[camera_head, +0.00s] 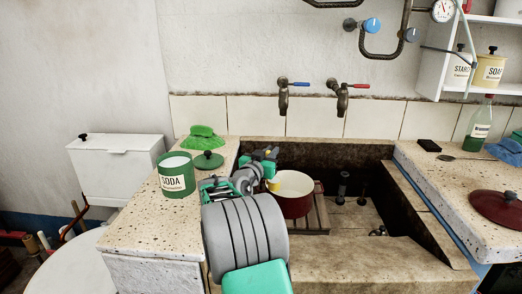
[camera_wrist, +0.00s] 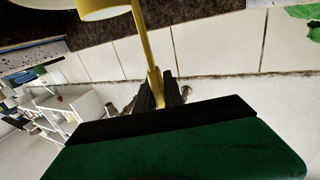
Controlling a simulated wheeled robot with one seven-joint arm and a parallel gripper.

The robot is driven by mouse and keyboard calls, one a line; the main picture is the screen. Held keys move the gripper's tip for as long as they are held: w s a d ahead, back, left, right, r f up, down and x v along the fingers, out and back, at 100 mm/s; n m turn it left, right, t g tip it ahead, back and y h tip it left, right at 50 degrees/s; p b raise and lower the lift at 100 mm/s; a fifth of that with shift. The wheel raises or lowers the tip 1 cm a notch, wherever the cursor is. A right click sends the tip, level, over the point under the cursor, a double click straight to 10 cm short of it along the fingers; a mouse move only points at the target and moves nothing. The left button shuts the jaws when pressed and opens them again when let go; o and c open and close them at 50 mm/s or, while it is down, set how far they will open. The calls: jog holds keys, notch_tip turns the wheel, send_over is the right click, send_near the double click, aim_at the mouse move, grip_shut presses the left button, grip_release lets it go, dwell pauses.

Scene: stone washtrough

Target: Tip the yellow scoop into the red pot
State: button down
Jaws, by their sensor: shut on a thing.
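The red pot (camera_head: 294,208), with a pale inside, stands on a wooden slatted rack in the stone trough. My gripper (camera_head: 266,158) is above the pot's left side, partly hidden by my arm. In the wrist view my gripper (camera_wrist: 160,92) is shut on the handle of the yellow scoop (camera_wrist: 143,45). The scoop's round cup is at the top edge of that view, partly cut off. In the head view a small part of the yellow scoop (camera_head: 273,184) shows at the pot's left rim. I cannot tell what is in it or how far it is tilted.
The green SODA tin (camera_head: 175,178), a green lid (camera_head: 208,160) and a green cloth (camera_head: 203,139) are on the left ledge. A dark red lid (camera_head: 497,208) lies on the right ledge. Two taps (camera_head: 340,98) stick out above the trough. The trough's right part is mostly free.

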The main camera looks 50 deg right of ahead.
jog(key=shift+w+a, duration=0.2)
jog(key=shift+a, duration=0.15)
jog(key=shift+s+d+r+m+b, duration=0.2)
jog(key=shift+s+d+m+b, duration=0.05)
jog(key=shift+s+m+b, duration=0.35)
jog(key=shift+s+d+r+m+b, duration=0.2)
jog(key=shift+s+m+b, duration=0.25)
jog(key=shift+b, duration=0.2)
jog(key=s+m+b, duration=0.1)
jog(key=s+d+m+b, duration=0.1)
jog(key=shift+y+b, duration=0.4)
